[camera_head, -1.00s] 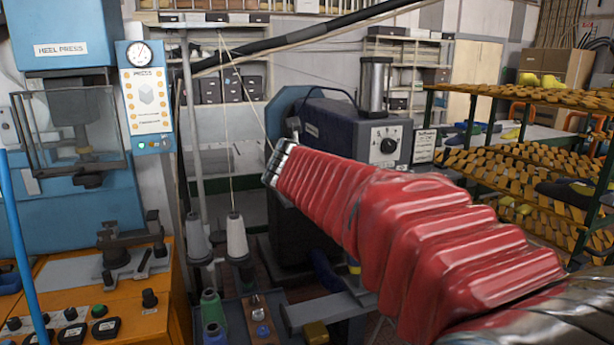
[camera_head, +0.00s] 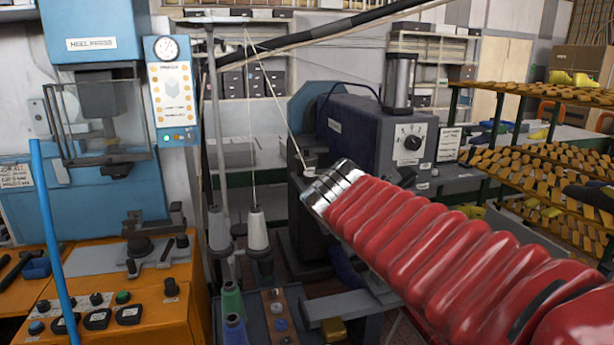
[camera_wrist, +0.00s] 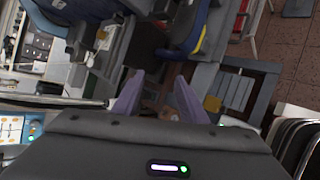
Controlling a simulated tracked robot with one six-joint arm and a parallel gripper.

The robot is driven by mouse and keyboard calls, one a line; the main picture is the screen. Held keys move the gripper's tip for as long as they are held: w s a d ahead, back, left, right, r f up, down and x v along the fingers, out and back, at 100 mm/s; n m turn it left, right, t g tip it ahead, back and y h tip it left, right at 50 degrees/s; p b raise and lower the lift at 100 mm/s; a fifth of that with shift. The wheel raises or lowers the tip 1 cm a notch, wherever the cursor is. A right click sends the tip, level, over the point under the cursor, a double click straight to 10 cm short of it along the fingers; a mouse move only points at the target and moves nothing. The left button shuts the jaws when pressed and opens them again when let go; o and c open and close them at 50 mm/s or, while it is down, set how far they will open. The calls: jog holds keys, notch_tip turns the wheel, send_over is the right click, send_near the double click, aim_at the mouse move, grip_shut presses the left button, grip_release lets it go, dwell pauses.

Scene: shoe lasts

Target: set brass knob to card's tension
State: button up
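The stitching machine (camera_head: 350,128) is a dark blue-grey body with a black pointer dial (camera_head: 411,143) on its light face plate. A white card (camera_head: 449,144) with black print stands just right of the dial; its print is too small to read. I cannot make out a brass knob for certain; my arm covers part of the machine's front. My gripper's fingers are hidden in the head view, beyond the silver cuff of my red-sleeved arm. In the wrist view my gripper (camera_wrist: 158,98) shows two purple fingers, apart, with nothing seen held between them.
Thread cones stand on a stand (camera_head: 218,130) left of the machine, with thread running up. A yellow block (camera_head: 333,330) lies below my arm. An orange bench (camera_head: 110,318) and heel press (camera_head: 92,30) are at left. A rack of lasts (camera_head: 540,155) stands at right.

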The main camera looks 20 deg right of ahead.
jog(key=s+a+f+m+g+y, duration=0.2)
jog(key=s+a+f+m, duration=0.2)
jog(key=s+f+m, duration=0.3)
jog(key=s+a+f+m+g+y, duration=0.1)
jog(key=s+a+f+m+y, duration=0.2)
jog(key=s+m, duration=0.8)
jog(key=s+a+f, duration=0.2)
jog(key=s+f, duration=0.2)
jog(key=shift+a+f+g, duration=0.2)
jog(key=shift+g, duration=0.2)
